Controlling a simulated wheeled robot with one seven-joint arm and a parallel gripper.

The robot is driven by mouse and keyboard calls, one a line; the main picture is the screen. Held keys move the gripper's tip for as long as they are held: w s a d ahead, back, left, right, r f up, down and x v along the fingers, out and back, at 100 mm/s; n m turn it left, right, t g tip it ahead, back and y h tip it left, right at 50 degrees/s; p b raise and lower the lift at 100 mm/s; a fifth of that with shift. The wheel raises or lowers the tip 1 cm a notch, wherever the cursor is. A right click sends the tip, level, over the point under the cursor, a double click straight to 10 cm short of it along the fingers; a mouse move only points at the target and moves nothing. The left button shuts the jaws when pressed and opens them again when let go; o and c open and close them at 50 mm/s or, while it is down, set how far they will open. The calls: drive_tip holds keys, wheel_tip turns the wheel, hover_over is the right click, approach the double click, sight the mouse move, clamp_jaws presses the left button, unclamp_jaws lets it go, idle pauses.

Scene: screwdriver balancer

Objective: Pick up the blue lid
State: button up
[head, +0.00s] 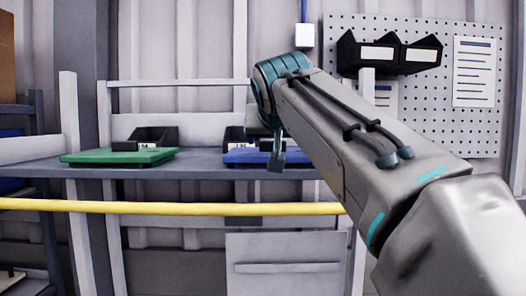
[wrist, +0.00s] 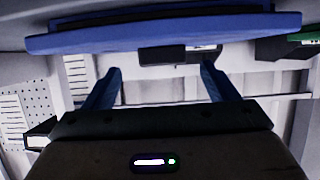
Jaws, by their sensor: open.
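The blue lid (head: 245,157) lies flat on the grey shelf in the head view, with a dark block at its front edge. My gripper (head: 277,160) hangs in front of its right part and hides some of it. In the wrist view the blue lid (wrist: 235,32) spans the top, and its dark block (wrist: 162,55) shows between the two fingers. My gripper is open there too (wrist: 160,72), its blue fingertips wide apart and nothing held. The tips end close to the lid's edge; I cannot tell whether they touch it.
A green lid (head: 118,156) lies on the same shelf (head: 200,165) to the left, with dark bins behind the lids. A yellow rail (head: 170,208) runs in front, below the shelf. A pegboard (head: 490,120) with black bins hangs at the right.

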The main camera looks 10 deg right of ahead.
sight(273, 142)
drive_tip(key=p+x, duration=0.1)
drive_tip(key=x, duration=0.3)
drive_tip(key=shift+w+a+r, duration=0.1)
drive_tip(key=shift+w, duration=0.05)
drive_tip(key=c, duration=1.2)
drive_tip(key=shift+c, duration=0.2)
drive_tip(key=shift+r, duration=0.15)
